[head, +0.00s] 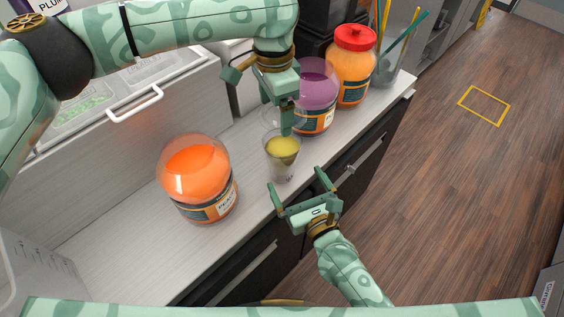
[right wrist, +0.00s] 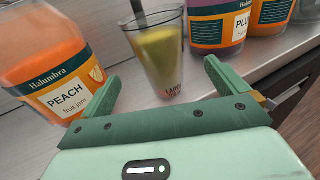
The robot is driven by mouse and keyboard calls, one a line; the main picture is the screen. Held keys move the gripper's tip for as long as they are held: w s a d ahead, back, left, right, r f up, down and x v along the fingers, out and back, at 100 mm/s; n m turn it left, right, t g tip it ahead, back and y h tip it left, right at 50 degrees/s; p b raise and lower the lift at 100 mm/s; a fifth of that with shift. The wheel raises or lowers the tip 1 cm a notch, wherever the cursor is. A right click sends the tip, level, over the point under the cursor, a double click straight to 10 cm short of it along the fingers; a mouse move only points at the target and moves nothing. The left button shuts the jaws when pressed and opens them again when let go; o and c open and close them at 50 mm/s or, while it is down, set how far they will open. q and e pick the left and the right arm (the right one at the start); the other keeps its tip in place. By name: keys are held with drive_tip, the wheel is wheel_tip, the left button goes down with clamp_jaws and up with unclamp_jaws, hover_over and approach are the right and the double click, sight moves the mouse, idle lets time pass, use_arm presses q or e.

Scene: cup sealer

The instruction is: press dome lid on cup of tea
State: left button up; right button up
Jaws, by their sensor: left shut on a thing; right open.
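The clear cup of yellow-green tea (head: 283,161) stands upright on the counter, and it also shows in the right wrist view (right wrist: 162,60). My left gripper (head: 284,122) is directly above the cup, fingers pointing down. It is shut on a faint, clear thing at the cup's mouth, which looks like the dome lid (head: 270,117). Whether the lid touches the rim I cannot tell. My right gripper (head: 298,184) is open and empty at the counter's front edge, its fingers pointing toward the cup. The cup is beyond the fingertips, not between them.
A peach jam jar (head: 194,170) stands left of the cup. A purple plum jar (head: 317,92) and a red-lidded orange jar (head: 352,68) stand behind it to the right. A white-handled bin (head: 135,104) is at left. The counter (head: 130,248) is bare at front left.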

sight(275, 134)
drive_tip(key=x, duration=0.9)
drive_tip(key=shift+w, duration=0.2)
drive_tip(key=c, duration=1.5)
use_arm(q)
drive_tip(key=shift+s+f, duration=0.1)
drive_tip(key=shift+f, duration=2.4)
use_arm(e)
drive_tip(key=shift+o, duration=0.2)
use_arm(q)
drive_tip(key=shift+f, duration=0.1)
drive_tip(key=shift+f, duration=0.75)
drive_tip(key=shift+f, duration=0.6)
drive_tip(key=o, duration=0.8)
wheel_tip(275, 134, up, 12)
drive_tip(key=shift+f, duration=0.1)
